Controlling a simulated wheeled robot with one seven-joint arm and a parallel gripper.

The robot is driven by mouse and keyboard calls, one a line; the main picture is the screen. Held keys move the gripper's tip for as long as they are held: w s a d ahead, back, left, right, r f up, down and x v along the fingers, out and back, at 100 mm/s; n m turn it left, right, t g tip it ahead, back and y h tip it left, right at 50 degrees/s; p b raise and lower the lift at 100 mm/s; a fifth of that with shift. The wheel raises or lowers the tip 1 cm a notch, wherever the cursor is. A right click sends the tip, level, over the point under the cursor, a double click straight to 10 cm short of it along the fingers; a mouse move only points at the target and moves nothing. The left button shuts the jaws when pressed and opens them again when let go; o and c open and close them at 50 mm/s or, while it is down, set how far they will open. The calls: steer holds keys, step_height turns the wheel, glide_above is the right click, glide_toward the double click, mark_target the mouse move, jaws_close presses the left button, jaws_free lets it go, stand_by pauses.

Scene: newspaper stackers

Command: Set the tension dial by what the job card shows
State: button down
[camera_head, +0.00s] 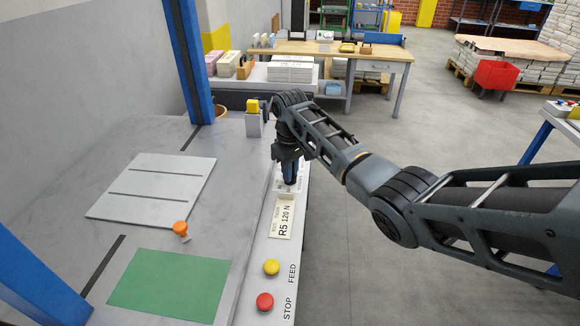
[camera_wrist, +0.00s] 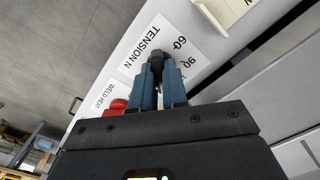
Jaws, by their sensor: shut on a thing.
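The job card (camera_head: 283,217) lies on the narrow control panel and reads "R5 120 N". The tension dial is a dark knob (camera_wrist: 156,58) on a white plate marked "TENSION N" (camera_wrist: 147,40). The numbers 60 and 90 show on the plate; the rest of the scale and the dial's pointer are hidden. My gripper (camera_wrist: 157,72) has its blue fingers shut on the knob. In the head view my gripper (camera_head: 290,168) points down at the dial plate, just behind the card, and covers most of it.
A red knob (camera_wrist: 118,105) beside a "WELD HEAT" label sits near the dial. A yellow FEED button (camera_head: 271,267) and a red STOP button (camera_head: 265,301) are nearer on the panel. The worktop at left holds a grey plate (camera_head: 150,197), a green mat (camera_head: 168,285) and an orange knob (camera_head: 181,227).

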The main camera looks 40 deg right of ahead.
steer(key=n+p, duration=0.1)
steer(key=n, duration=0.2)
steer(key=shift+r+n, duration=0.15)
steer(key=shift+n, duration=0.15)
steer(key=shift+n+p, duration=0.55)
steer(key=shift+n, duration=1.35)
steer(key=c, duration=1.1)
jaws_free()
steer(key=shift+c, duration=0.2)
steer(key=shift+r, duration=3.8)
